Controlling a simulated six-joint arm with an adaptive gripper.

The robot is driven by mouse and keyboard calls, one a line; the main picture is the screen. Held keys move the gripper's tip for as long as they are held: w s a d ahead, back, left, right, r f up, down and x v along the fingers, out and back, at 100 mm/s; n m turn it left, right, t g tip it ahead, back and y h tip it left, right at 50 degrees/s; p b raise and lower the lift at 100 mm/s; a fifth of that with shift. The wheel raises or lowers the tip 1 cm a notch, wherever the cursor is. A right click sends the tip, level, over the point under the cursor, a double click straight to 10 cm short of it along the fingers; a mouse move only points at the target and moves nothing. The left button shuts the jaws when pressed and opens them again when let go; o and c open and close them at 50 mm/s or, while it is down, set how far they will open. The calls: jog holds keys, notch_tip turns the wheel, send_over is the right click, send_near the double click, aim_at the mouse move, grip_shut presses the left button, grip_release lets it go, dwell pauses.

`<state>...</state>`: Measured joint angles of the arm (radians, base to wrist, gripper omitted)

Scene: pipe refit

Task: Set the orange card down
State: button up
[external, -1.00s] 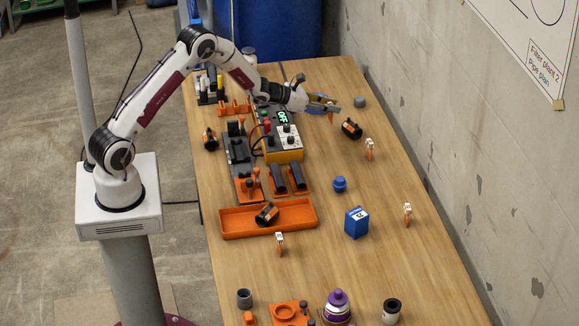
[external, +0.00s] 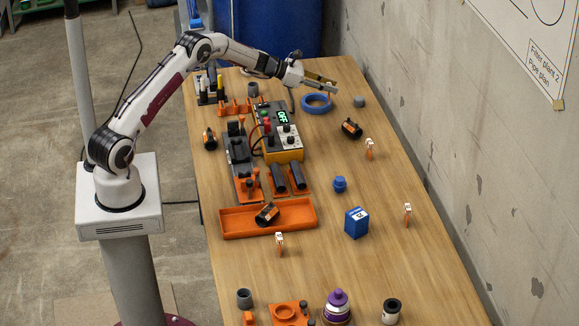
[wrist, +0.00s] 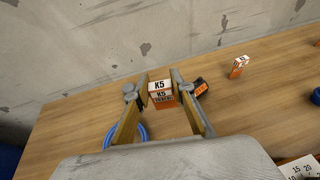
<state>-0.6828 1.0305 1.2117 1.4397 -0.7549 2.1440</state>
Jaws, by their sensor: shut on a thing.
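My gripper (external: 332,87) is above the far end of the bench, near its right side. In the wrist view my gripper (wrist: 160,79) is shut on an orange and white card (wrist: 161,97) marked K5, which sits between the fingertips. The card appears to be held above the bench top. In the external view it is too small to make out clearly. Similar orange and white tags stand upright on the bench: one at the right (external: 369,149), one nearer at the right edge (external: 407,214), and one by the tray (external: 280,244).
A blue ring (external: 317,103) lies below my gripper. A black and orange cylinder (external: 351,128) and a grey cap (external: 359,102) are close by. The instrument box (external: 284,146) stands to the left. An orange tray (external: 235,222) is nearer. The right side of the bench has bare wood.

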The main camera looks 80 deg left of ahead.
jog(key=shift+s+a+m+h, duration=0.15)
jog(key=shift+a+m+h, duration=0.35)
jog(key=shift+h, duration=0.1)
jog(key=shift+s+d+r+m+h, duration=0.1)
jog(key=shift+r+m+h, duration=0.05)
jog(key=shift+m+h, duration=0.2)
jog(key=shift+s+d+r+m+g+h, duration=0.15)
jog(key=shift+d+r+m+g+h, duration=0.15)
jog(key=shift+d+m+h, duration=0.35)
jog(key=shift+s+d+f, duration=0.1)
jog(key=shift+s+d, duration=0.2)
jog(key=shift+d, duration=0.25)
jog(key=shift+f, duration=0.2)
notch_tip(320, 180, down, 6)
jog(key=shift+f, duration=1.85)
jog(key=shift+f, duration=0.1)
